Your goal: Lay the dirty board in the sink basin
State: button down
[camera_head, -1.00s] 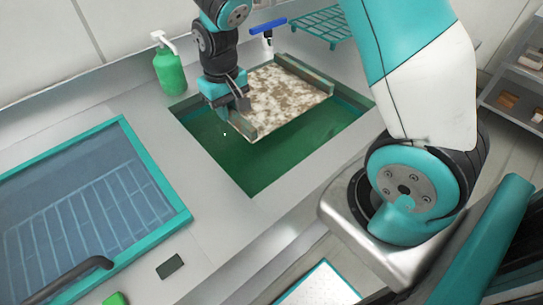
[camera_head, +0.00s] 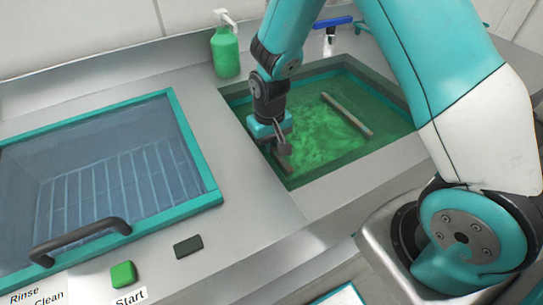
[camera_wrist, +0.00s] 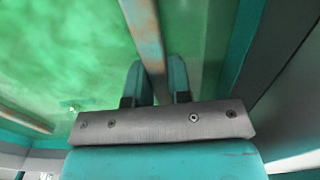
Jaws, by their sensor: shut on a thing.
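The sink basin (camera_head: 380,146) holds green water or liquid. The board lies low in it, its face (camera_head: 325,140) looking green and mottled through the liquid. One raised edge rail (camera_head: 347,114) stands out above the surface on the far side. My gripper (camera_head: 281,146) is at the left side of the basin, shut on the board's near rail. In the wrist view this rail (camera_wrist: 146,30) runs between the two fingers, and the other rail (camera_wrist: 24,117) shows at the left. Whether the board touches the basin floor cannot be told.
A green soap bottle (camera_head: 225,50) stands behind the basin, and a blue-handled tap (camera_head: 332,24) is at its back edge. A glass-lidded washer (camera_head: 120,165) with a dark handle is on the left. Bare steel counter (camera_head: 225,150) lies between them.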

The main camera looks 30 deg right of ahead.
jog(key=shift+f, duration=2.65)
jog(key=c, duration=1.1)
grip_release()
jog(key=shift+o, duration=0.2)
notch_tip(320, 180, up, 12)
jog(key=shift+f, duration=0.1)
jog(key=s+a+r+n+y, duration=0.2)
jog(key=s+a+r+n, duration=0.1)
jog(key=s+r, duration=0.6)
jog(key=s+a+r+n+y, duration=0.2)
jog(key=s+a+r+n, duration=0.1)
jog(key=s+r, duration=0.6)
jog(key=s+a, duration=0.1)
jog(key=s, duration=0.2)
jog(key=shift+s+a+n, duration=0.25)
jog(key=shift+a+n, duration=0.05)
